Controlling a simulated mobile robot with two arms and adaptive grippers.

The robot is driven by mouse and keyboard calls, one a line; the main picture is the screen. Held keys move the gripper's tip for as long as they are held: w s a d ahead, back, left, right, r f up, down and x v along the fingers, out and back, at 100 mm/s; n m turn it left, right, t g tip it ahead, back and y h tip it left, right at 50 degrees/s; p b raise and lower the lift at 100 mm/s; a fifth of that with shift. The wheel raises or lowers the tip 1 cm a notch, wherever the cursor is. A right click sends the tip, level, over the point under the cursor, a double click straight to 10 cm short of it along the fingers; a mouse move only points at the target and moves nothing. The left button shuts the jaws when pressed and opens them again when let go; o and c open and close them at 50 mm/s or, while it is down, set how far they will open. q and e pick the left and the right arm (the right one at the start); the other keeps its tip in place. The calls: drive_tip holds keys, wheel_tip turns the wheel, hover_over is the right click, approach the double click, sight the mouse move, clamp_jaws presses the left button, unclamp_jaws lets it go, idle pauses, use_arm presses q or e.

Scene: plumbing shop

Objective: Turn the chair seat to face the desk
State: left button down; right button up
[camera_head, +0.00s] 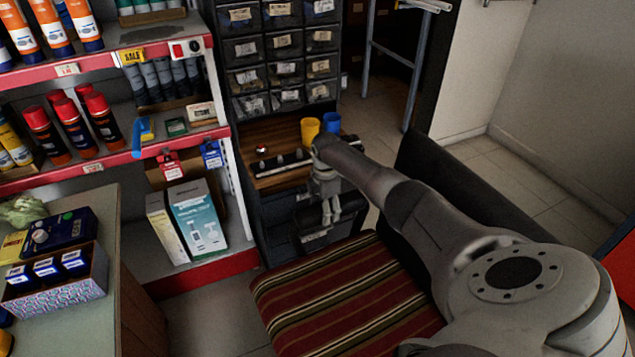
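The chair seat (300,305) has red, black and cream stripes and fills the lower middle of the head view. A dark upright panel (445,180), apparently the chair's backrest, rises at its right, so the seat seems to open toward the left. My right arm crosses over the seat and hides part of it. My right gripper (331,215) points down near the seat's far edge, in front of the drawer cabinet; its fingers are small and dark. Which surface is the desk is unclear; a counter (150,310) stands at left. My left gripper is not in view.
Red-edged shelves (115,60) with cans and tubes stand at left. A dark drawer cabinet (245,48) with a wooden ledge (250,135) holds yellow (309,130) and blue (331,122) cups. Grey floor (215,320) shows between counter and seat, and tiles at right.

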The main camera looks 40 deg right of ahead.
drive_tip(key=shift+d, duration=0.5)
drive_tip(key=o, duration=1.5)
drive_tip(key=shift+s, duration=0.1)
drive_tip(key=shift+c, duration=0.2)
drive_tip(key=shift+a, duration=0.1)
wheel_tip(320, 180, up, 12)
